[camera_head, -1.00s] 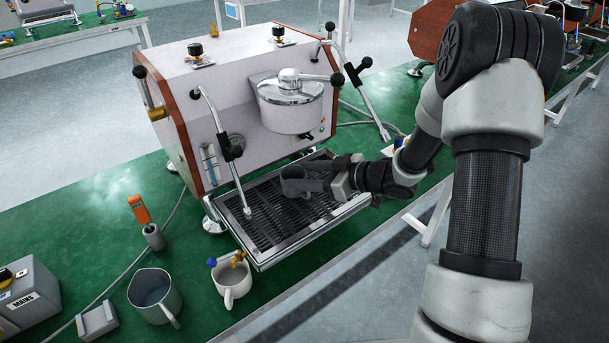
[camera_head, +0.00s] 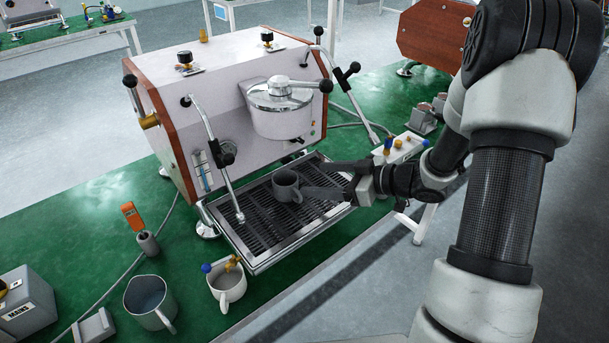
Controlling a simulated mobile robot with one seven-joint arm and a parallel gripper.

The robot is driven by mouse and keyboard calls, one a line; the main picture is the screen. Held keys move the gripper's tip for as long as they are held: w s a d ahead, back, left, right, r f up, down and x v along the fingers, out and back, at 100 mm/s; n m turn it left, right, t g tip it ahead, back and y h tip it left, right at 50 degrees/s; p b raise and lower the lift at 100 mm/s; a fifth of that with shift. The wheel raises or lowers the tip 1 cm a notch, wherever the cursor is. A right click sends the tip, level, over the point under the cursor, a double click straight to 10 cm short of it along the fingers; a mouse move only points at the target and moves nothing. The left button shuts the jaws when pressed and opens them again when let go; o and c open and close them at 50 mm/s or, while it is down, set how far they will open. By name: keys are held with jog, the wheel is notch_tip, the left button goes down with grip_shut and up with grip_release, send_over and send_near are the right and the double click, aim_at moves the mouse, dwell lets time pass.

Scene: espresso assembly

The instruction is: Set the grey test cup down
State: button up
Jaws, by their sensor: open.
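The grey test cup (camera_head: 286,184) stands upright on the drip tray (camera_head: 252,262) of the espresso machine (camera_head: 215,75), below the round group head. Its handle points toward my gripper. My gripper (camera_head: 321,178) is open just to the right of the cup, its two fingers spread apart at the handle side. Whether a finger still touches the handle is too small to tell.
A white cup (camera_head: 226,288) with small fittings stands in front of the tray. A grey jug (camera_head: 150,302) and a mains box (camera_head: 24,306) are at the left on the green bench. A steam wand (camera_head: 230,180) hangs over the tray's left side.

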jog(key=v, duration=0.4)
dwell(0.4)
